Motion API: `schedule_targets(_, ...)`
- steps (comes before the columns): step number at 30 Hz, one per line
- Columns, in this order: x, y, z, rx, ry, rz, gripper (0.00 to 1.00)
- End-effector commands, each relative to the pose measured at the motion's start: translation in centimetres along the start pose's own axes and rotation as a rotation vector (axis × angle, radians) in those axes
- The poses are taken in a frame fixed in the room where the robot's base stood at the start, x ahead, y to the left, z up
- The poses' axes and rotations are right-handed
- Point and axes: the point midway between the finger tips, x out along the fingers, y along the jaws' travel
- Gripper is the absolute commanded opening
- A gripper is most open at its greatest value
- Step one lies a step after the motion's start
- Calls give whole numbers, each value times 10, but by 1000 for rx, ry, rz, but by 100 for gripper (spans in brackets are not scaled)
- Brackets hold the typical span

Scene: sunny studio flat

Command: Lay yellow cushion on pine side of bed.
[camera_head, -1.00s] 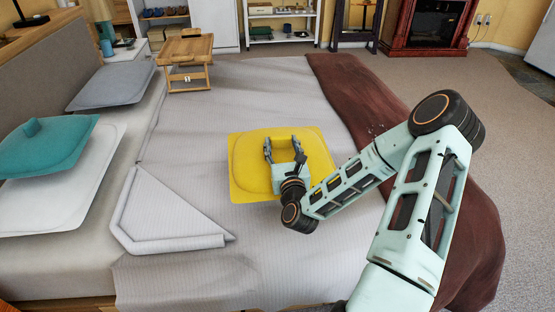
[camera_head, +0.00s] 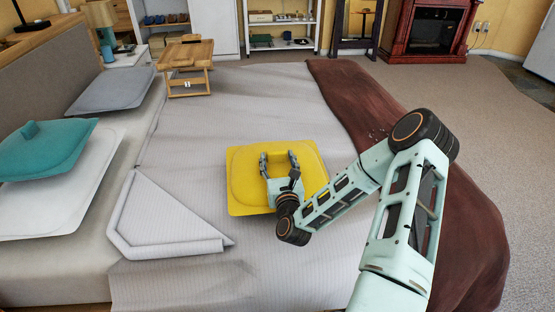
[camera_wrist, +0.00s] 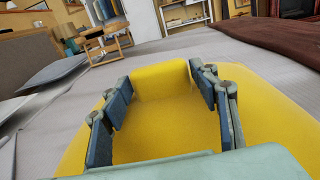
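The yellow cushion (camera_head: 240,196) lies level over the middle of the bed (camera_head: 255,100), on the pale striped cover; I cannot tell whether its whole underside touches. My gripper (camera_head: 279,158) is above the cushion. The rest of the cushion also shows in the wrist view (camera_wrist: 270,125), spreading out below the fingers.
A dark red throw (camera_head: 345,90) runs along the bed's right side. A wooden bed tray (camera_head: 187,55), grey cushion (camera_head: 112,90), teal cushion (camera_head: 45,150) and white pillow (camera_head: 60,205) are at the left. A folded cover corner (camera_head: 165,225) lies left of the yellow cushion.

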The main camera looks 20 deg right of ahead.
Motion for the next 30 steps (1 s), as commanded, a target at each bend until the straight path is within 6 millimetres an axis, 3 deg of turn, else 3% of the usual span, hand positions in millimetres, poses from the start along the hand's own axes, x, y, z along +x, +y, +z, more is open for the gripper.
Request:
schedule_targets(3,0,0,0,0,0,1,67)
schedule_targets(14,0,0,7,0,-1,1,67)
schedule_targets(30,-105,0,2,2,3,1,67)
